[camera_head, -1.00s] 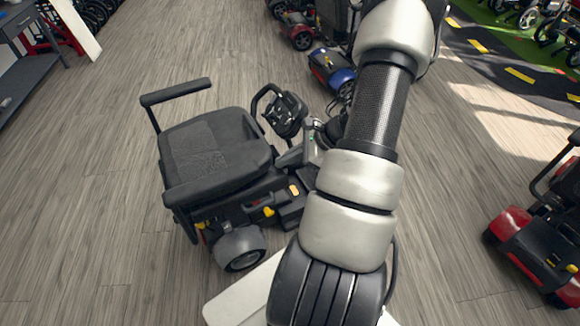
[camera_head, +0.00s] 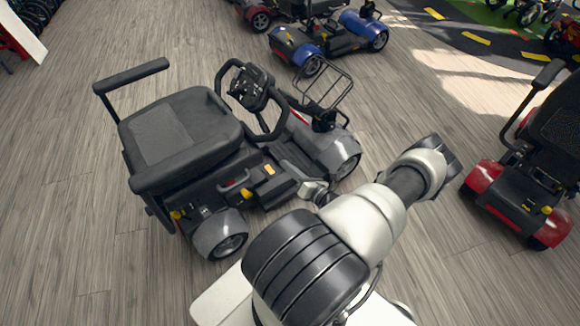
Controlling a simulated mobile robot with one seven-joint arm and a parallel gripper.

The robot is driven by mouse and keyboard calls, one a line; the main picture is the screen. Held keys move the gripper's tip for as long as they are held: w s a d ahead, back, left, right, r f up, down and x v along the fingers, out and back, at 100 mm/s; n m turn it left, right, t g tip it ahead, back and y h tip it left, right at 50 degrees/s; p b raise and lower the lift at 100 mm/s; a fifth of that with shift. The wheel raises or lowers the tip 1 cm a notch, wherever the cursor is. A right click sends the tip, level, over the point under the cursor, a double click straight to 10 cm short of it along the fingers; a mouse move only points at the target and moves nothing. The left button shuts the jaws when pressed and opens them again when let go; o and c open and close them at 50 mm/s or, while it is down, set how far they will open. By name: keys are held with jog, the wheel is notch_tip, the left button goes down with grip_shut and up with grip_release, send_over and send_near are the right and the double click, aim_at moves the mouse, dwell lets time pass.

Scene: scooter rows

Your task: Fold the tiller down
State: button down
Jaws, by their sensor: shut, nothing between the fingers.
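The scooter's tiller (camera_head: 252,90) has a dark control head with looped handlebars. It stands raised in front of the seat (camera_head: 180,130) and leans back toward it. A wire basket (camera_head: 326,92) is at its front. My gripper (camera_head: 304,187) is low, beside the scooter's near side by the footboard (camera_head: 278,172). It is below and to the right of the tiller in the picture and apart from it. My forearm partly hides it. It is shut and holds nothing; whether it touches the scooter's side I cannot tell.
A red scooter (camera_head: 520,205) stands at the right, near my elbow. A blue scooter (camera_head: 330,38) stands behind, beyond the basket. Grey wood floor (camera_head: 60,200) is clear at the left, and a strip lies open between the scooter and the red one.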

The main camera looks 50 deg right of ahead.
aim_at(278, 136)
jog(key=w+d+r, duration=0.2)
jog(key=w+d, duration=0.1)
jog(key=w, duration=0.4)
jog(key=shift+w+r+b, duration=0.15)
jog(key=shift+w+b, duration=0.15)
jog(key=shift+b, duration=0.1)
jog(key=shift+d, duration=0.1)
jog(key=shift+s+d+r+p, duration=0.1)
jog(key=shift+d+r+p, duration=0.15)
jog(key=shift+d+r, duration=0.3)
jog(key=shift+s+d+r+p, duration=0.1)
jog(key=shift+d+r+p, duration=0.2)
jog(key=shift+r, duration=0.4)
jog(key=shift+f, duration=0.1)
